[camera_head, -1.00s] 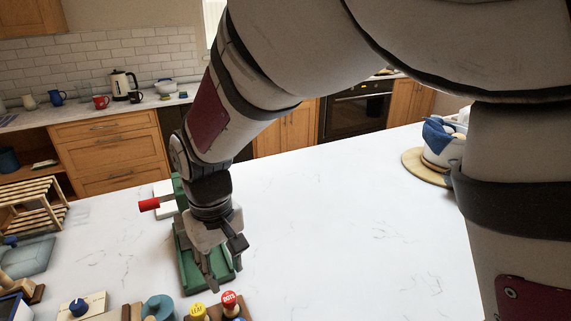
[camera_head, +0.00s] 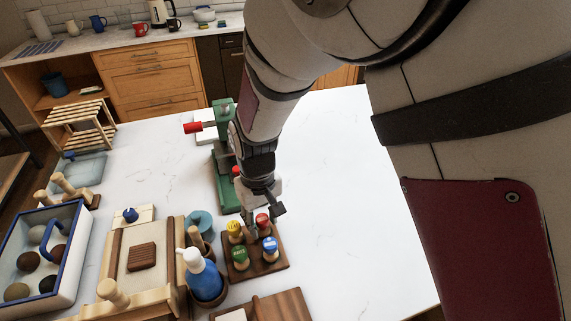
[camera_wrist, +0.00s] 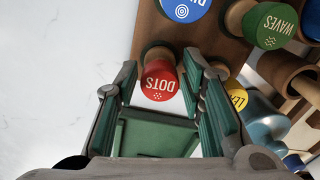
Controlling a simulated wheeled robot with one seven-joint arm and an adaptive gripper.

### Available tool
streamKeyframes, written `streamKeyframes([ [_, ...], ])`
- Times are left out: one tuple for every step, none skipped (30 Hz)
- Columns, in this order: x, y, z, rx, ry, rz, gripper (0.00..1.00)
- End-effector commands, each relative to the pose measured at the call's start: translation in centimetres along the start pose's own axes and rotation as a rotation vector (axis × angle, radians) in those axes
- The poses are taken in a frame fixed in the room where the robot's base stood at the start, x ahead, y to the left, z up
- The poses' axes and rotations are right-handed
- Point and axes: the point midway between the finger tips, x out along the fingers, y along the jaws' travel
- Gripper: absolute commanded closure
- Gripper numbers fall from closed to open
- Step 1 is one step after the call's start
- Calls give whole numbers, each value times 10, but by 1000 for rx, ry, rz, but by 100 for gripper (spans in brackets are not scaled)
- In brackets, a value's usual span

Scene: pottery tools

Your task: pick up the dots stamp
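The dots stamp is the red-topped one (camera_head: 263,220) standing upright in a wooden stand (camera_head: 280,263). In the wrist view its red head (camera_wrist: 160,82), lettered DOTS, shows between my gripper's fingers (camera_wrist: 160,72), with a wooden handle behind it. My gripper (camera_head: 262,213) is open and reaches down at the stand; the fingers flank the red head with visible gaps and do not appear to touch it. Beside it stand a yellow stamp (camera_head: 235,230), a green WAVES stamp (camera_head: 240,253) and a blue stamp (camera_head: 270,244).
A green press with a red handle (camera_head: 226,185) stands just behind the stand. A blue-and-white bottle (camera_head: 203,275) and a teal ring-shaped tool (camera_head: 199,221) are to the left. A blue-rimmed tray (camera_head: 75,275) holds several balls. The white table is clear at right.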

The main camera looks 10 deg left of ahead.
Motion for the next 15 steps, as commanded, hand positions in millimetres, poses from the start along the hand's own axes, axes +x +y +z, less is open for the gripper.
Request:
streamKeyframes([
  [0, 0, 0, 0, 0, 0, 64],
  [0, 0, 0, 0, 0, 0, 64],
  [0, 0, 0, 0, 0, 0, 64],
  [0, 0, 0, 0, 0, 0, 66],
  [0, 0, 0, 0, 0, 0, 73],
  [0, 0, 0, 0, 0, 0, 82],
  [0, 0, 0, 0, 0, 0, 89],
  [0, 0, 0, 0, 0, 0, 96],
  [0, 0, 0, 0, 0, 0, 99],
  [0, 0, 0, 0, 0, 0, 99],
  [0, 0, 0, 0, 0, 0, 99],
  [0, 0, 0, 0, 0, 0, 99],
  [0, 0, 0, 0, 0, 0, 99],
  [0, 0, 0, 0, 0, 0, 99],
  [0, 0, 0, 0, 0, 0, 99],
])
